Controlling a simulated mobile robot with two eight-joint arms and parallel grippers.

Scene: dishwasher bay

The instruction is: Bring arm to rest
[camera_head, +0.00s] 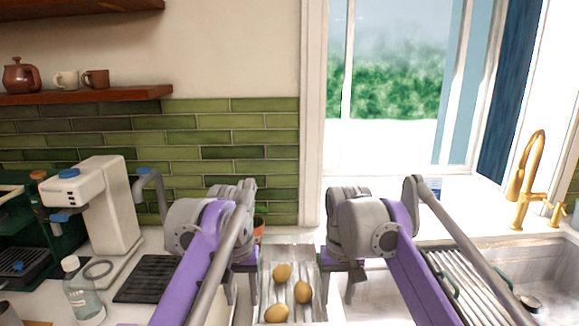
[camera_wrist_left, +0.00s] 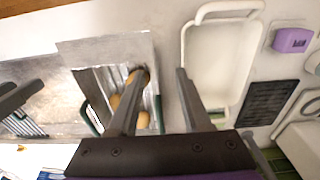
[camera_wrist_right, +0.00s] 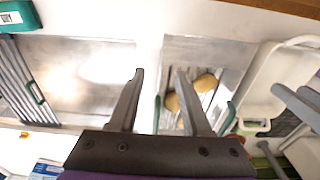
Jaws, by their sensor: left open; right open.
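My left gripper (camera_head: 242,292) is open and empty, pointing down at the left of the sink basin. In the left wrist view its spread fingers (camera_wrist_left: 161,76) hang above the counter and the basin's edge. My right gripper (camera_head: 340,290) is open and empty, pointing down to the right of the same basin. In the right wrist view its fingers (camera_wrist_right: 159,72) are apart above the divider between the two basins. Both arms reach forward side by side, with a gap between the grippers. Neither gripper touches anything that I can see.
Several yellow-brown potato-like items (camera_head: 282,272) lie on a ribbed rack in the small basin between my grippers. A drying rack (camera_head: 462,276) spans the large sink at right, near a gold faucet (camera_head: 530,180). A coffee machine (camera_head: 95,205), a glass bottle (camera_head: 82,295) and a black mat (camera_head: 150,278) are left.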

